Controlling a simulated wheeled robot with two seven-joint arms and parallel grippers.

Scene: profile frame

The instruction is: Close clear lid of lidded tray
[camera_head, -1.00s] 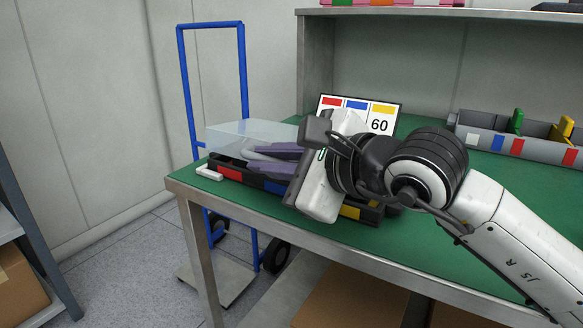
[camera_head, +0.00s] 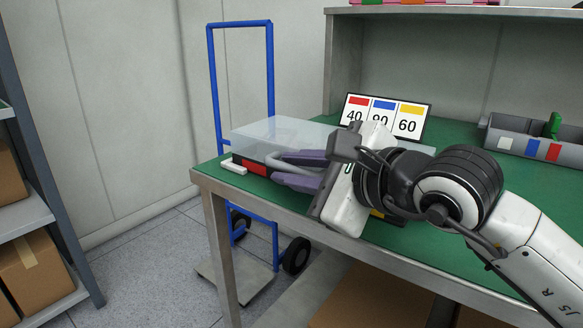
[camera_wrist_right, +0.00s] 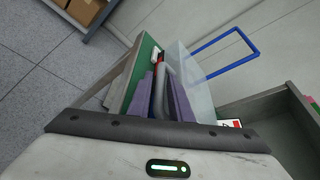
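The lidded tray (camera_head: 243,160), black with coloured labels, stands near the left front of the green table. Its clear lid (camera_head: 270,128) shows above and behind the tray's left part; its exact tilt is hard to tell. The lid also shows in the right wrist view (camera_wrist_right: 190,68), to the right of my fingers. My right gripper (camera_head: 290,168) has purple fingers at the tray's front, with a gap between them. In the right wrist view (camera_wrist_right: 163,80) a grey curved part shows between the fingers. Contact with the lid cannot be told. My wrist hides the tray's right part. My left gripper is not in view.
A card with numbers (camera_head: 385,115) stands behind the tray. A grey bin with coloured dividers (camera_head: 530,140) is at the right. A blue hand cart (camera_head: 212,90) stands behind the table's left end. A shelf with cartons (camera_head: 35,270) is at far left.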

